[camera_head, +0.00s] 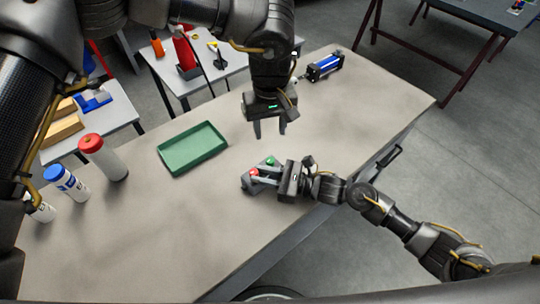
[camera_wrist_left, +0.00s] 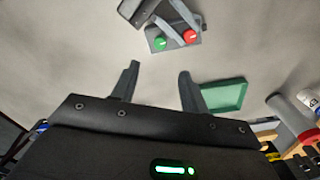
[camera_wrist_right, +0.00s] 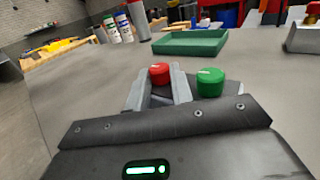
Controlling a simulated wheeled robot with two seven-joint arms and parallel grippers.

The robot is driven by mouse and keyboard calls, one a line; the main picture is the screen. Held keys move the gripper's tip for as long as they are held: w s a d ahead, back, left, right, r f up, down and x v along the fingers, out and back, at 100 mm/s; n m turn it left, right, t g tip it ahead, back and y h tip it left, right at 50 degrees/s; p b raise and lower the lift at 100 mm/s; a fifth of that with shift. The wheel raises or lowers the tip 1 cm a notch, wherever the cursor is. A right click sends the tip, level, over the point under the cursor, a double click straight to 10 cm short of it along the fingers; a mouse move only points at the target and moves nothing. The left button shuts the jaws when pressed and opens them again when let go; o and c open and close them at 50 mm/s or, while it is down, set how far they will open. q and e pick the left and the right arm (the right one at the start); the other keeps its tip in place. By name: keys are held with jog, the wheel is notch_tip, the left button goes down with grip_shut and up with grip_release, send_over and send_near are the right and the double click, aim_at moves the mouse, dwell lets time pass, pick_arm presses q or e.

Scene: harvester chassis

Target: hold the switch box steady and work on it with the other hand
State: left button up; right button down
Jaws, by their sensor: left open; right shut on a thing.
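The switch box (camera_head: 247,184) is a small grey box on the table with a red knob (camera_head: 254,172) and a green knob (camera_head: 270,161). My right gripper (camera_head: 262,174) is shut on the switch box. In the right wrist view, its fingers (camera_wrist_right: 160,92) lie around the red knob's side of the box, with the green knob (camera_wrist_right: 210,83) just right of them. My left gripper (camera_head: 270,134) is open and empty, pointing down above the table behind the box. In the left wrist view the box (camera_wrist_left: 172,39) is ahead of its open fingers (camera_wrist_left: 155,85), apart from them.
A green tray (camera_head: 193,148) lies left of the box on the table. A red-capped bottle (camera_head: 104,158) and a blue-capped bottle (camera_head: 67,182) stand at the left. A blue cylinder part (camera_head: 324,67) lies at the far edge. The table's front left is clear.

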aim_at(270, 159)
pick_arm(q)
jog(key=shift+m, duration=0.7)
notch_tip(270, 159, down, 12)
jog(key=shift+c, duration=0.4)
